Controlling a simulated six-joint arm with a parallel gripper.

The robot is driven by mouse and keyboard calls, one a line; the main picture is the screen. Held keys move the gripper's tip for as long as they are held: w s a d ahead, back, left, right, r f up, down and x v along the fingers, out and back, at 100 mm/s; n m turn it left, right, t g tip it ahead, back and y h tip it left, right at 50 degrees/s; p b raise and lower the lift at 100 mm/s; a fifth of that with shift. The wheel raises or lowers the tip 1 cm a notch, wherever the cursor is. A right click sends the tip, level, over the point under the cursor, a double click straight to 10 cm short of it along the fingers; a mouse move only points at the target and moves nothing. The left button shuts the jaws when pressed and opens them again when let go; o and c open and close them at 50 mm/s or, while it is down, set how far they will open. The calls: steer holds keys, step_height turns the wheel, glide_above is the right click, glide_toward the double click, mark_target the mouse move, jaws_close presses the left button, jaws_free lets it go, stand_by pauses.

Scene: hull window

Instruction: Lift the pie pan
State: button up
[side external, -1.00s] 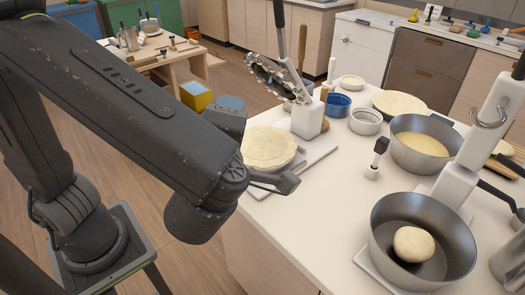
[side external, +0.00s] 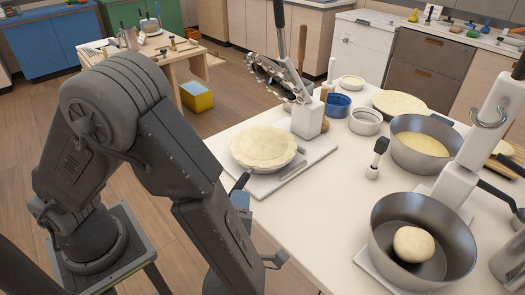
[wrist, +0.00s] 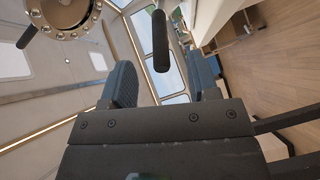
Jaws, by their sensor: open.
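The pie pan (side external: 263,160) is filled to its fluted rim with pale dough. It sits flat on a white board (side external: 291,171) at the counter's left edge in the side view. My gripper (side external: 258,222) is open and empty beside the counter edge, in front of the pan and apart from it. One finger shows near the board's front corner, the other lower right; my arm hides part of the gripper. In the wrist view my two dark blue fingers (wrist: 165,85) stand apart with nothing between them, pointing up toward windows. The pan is not in that view.
A press (side external: 306,118) with a raised toothed plate and handle stands right behind the pan. Its plate and a black handle (wrist: 160,40) show in the wrist view. A metal pan with a dough ball (side external: 423,240) stands front right. The counter's front middle is clear.

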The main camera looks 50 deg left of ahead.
steer(key=x, duration=0.6)
steer(key=shift+w+a, duration=0.15)
steer(key=shift+a, duration=0.05)
jaws_close()
steer(key=shift+r, duration=0.1)
stand_by(0.4)
